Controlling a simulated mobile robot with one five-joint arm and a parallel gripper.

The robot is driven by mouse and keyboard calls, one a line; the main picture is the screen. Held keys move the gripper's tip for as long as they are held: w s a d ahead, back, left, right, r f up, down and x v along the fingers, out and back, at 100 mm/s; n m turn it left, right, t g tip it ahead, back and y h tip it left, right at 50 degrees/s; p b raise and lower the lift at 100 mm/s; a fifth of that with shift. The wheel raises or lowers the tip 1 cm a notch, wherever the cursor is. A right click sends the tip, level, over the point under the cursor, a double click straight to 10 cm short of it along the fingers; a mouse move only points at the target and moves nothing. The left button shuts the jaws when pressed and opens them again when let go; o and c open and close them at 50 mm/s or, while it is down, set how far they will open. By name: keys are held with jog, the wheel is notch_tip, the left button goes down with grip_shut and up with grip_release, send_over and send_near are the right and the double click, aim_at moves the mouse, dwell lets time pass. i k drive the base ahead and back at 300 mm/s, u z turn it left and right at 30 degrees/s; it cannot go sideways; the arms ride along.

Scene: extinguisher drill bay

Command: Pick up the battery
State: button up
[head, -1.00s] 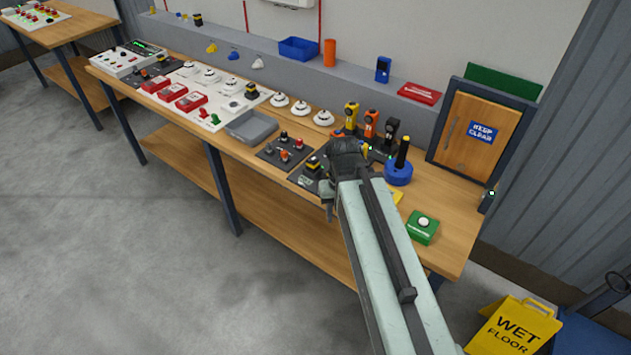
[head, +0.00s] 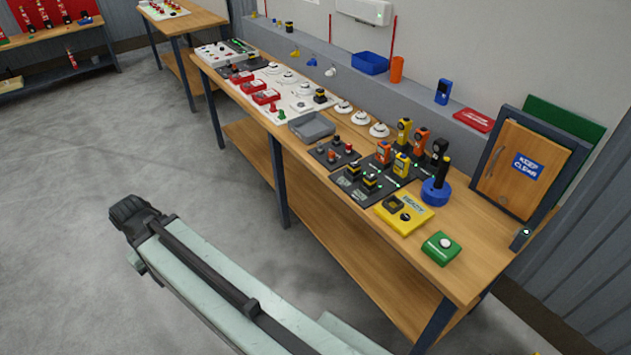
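Two black blocks with yellow bands, which look like batteries, sit on a dark charging pad near the bench front. One block (head: 353,172) is to the left and the other block (head: 370,183) is just to its right. I cannot tell which one the task means. My arm reaches in from the bottom, and its dark end with my gripper (head: 136,220) is over the open floor, left of and well apart from the bench. The fingers are not clear enough to tell open from shut.
Right of the pad stand a yellow box (head: 403,213), a green box (head: 441,248) and a blue-based black post (head: 436,186). Upright yellow, orange and black devices stand behind. A grey tray (head: 311,127) is farther left. The floor before the bench is clear.

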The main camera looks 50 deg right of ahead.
aim_at(369, 179)
jog(key=u, duration=0.8)
jog(key=k, duration=1.4)
jog(key=z, duration=0.4)
jog(key=i, duration=0.95)
jog(key=u, duration=0.05)
